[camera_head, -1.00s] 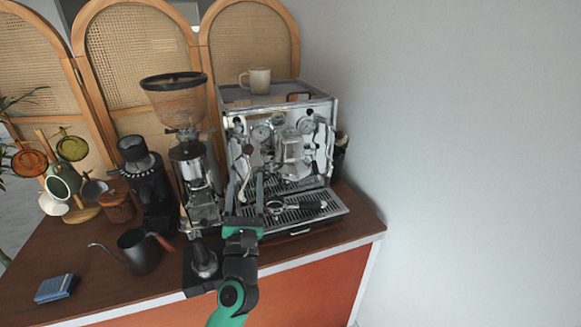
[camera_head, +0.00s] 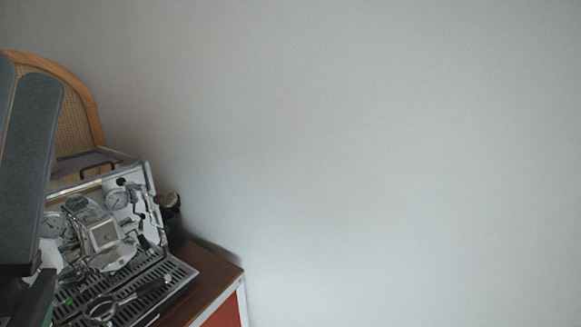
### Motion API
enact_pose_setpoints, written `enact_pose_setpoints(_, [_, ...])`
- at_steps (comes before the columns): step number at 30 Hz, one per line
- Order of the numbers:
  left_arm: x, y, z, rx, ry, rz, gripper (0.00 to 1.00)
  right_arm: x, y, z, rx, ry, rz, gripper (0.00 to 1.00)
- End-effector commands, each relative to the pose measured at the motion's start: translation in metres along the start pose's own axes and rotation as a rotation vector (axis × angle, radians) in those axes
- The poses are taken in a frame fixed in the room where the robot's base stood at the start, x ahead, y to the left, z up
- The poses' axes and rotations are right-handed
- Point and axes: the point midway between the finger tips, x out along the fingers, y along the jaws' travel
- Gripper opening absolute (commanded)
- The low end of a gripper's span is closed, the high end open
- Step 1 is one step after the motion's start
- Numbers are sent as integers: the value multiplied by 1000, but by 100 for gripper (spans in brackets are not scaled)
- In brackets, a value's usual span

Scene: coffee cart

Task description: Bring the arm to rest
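Part of my arm fills the left edge of the head view, very close to the camera. I take it to be my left gripper (camera_head: 20,75). Two dark grey slab-like parts point upward, and a dark and green part shows below them. The picture edge cuts off much of it, so I cannot tell how far apart the fingers are. Nothing shows held between them. It covers the left part of the espresso machine (camera_head: 105,228) in the picture. My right gripper is not in view.
A portafilter (camera_head: 100,309) lies on the machine's drip tray (camera_head: 178,279). The wooden counter (camera_head: 217,285) ends just right of the machine. A rattan screen (camera_head: 78,115) stands behind. A bare grey wall (camera_head: 400,150) fills the rest.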

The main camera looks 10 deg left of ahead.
Motion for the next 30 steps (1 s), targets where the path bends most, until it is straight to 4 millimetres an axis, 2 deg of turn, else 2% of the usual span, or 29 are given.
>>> enact_pose_setpoints(2, [-3,-18,4,294,-84,-110,63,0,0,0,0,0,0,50])
enact_pose_setpoints(3, [-9,-35,10,435,-148,-181,63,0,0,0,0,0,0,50])
enact_pose_setpoints(5, [-20,-62,24,621,-272,-273,63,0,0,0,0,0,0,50])
enact_pose_setpoints(7, [15,-59,13,666,-297,-267,63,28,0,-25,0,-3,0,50])
enact_pose_setpoints(14, [98,-47,-20,659,-297,-267,63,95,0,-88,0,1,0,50])
enact_pose_setpoints(24, [249,-26,-81,657,-298,-266,63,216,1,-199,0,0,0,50])
enact_pose_setpoints(27, [286,-21,-96,657,-298,-266,63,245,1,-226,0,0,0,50])
enact_pose_setpoints(30, [310,-18,-106,657,-298,-267,63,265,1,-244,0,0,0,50])
